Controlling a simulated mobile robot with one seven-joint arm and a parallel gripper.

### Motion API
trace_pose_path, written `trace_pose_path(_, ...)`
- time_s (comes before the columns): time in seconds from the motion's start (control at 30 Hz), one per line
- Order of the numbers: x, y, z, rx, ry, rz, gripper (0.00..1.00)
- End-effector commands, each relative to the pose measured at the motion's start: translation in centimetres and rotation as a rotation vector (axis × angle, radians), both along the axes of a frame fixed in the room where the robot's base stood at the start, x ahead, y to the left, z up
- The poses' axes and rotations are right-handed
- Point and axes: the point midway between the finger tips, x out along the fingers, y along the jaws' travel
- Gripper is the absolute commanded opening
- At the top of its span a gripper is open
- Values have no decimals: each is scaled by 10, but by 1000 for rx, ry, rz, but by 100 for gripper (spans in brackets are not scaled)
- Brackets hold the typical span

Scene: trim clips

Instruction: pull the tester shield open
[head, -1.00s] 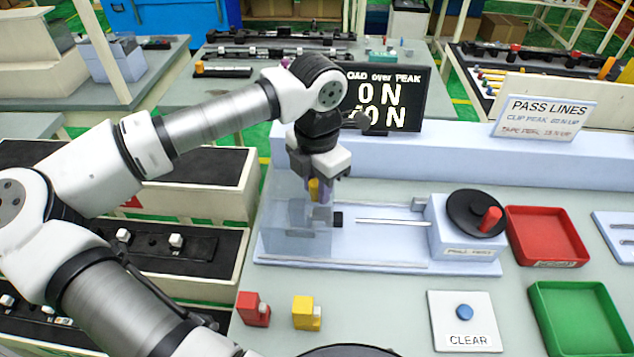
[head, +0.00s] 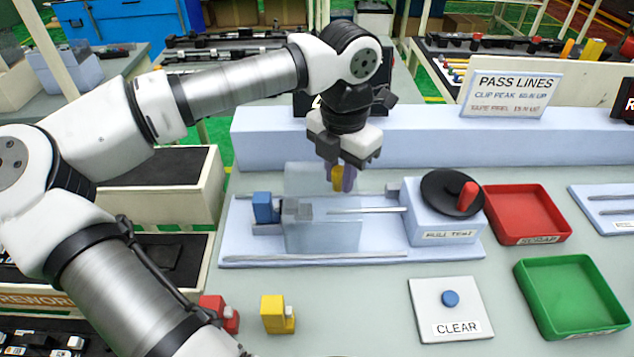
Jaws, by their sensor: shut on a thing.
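The tester shield (head: 322,236) is a clear, see-through box on the pale blue pull tester (head: 310,259). It stands over the middle of the tester base, left of the tester's crank housing. My gripper (head: 343,180) points down at the shield's upper right and is shut on it, with a yellow and a purple piece showing at the fingertips. The exact contact is too small to make out. A blue block (head: 263,208) stands uncovered at the tester's left end. A grey block (head: 296,209) and part of a thin rod (head: 375,210) show beside or through the shield.
A black crank wheel with a red knob (head: 468,195) stands right of the shield. A red tray (head: 525,213), a green tray (head: 572,300) and a CLEAR button plate (head: 449,312) lie further right. Red (head: 212,306) and yellow (head: 277,314) blocks stand in front.

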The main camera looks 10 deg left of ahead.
Motion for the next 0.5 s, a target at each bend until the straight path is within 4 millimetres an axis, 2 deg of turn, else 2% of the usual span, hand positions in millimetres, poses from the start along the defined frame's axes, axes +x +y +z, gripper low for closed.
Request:
trace_pose_path(0.4,0,-3,0,1,-1,-1,0)
trace_pose_path(0.43,0,-3,0,1,-1,0,27)
trace_pose_path(0.5,0,-3,0,0,0,0,36)
